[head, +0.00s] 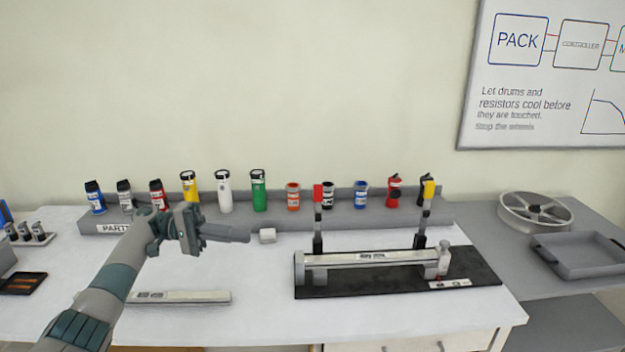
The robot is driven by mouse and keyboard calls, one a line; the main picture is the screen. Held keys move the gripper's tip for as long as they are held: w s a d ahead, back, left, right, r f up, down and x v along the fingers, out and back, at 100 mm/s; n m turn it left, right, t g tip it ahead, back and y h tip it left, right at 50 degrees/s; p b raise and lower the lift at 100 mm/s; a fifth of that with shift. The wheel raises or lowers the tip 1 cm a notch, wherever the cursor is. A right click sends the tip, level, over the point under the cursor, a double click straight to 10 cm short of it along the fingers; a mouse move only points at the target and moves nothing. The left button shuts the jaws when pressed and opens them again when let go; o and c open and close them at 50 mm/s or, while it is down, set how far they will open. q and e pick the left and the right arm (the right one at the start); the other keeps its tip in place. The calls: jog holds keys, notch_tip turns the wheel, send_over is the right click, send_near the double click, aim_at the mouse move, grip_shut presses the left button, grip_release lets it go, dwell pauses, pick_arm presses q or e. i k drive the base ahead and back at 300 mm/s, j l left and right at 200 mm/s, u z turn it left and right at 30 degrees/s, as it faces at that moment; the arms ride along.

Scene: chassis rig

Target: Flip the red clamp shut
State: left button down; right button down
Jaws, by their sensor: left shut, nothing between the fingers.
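The red clamp (318,194) has a red-tipped lever that stands upright at the back left of a grey rail fixture (365,259) on a black base plate (470,270). A second clamp with a yellow tip (428,190) stands upright, slightly tilted, at the back right of the fixture. My left gripper (246,237) is shut and empty, left of the red clamp and apart from it, with its fingers pointing right. My right gripper is not in view.
A grey parts rack (270,222) with several coloured cylinders runs along the back. A flat bar (185,297) lies at front left. A wheel (535,210) and grey tray (580,254) are at right.

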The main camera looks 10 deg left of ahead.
aim_at(318, 189)
jog(key=i, duration=0.95)
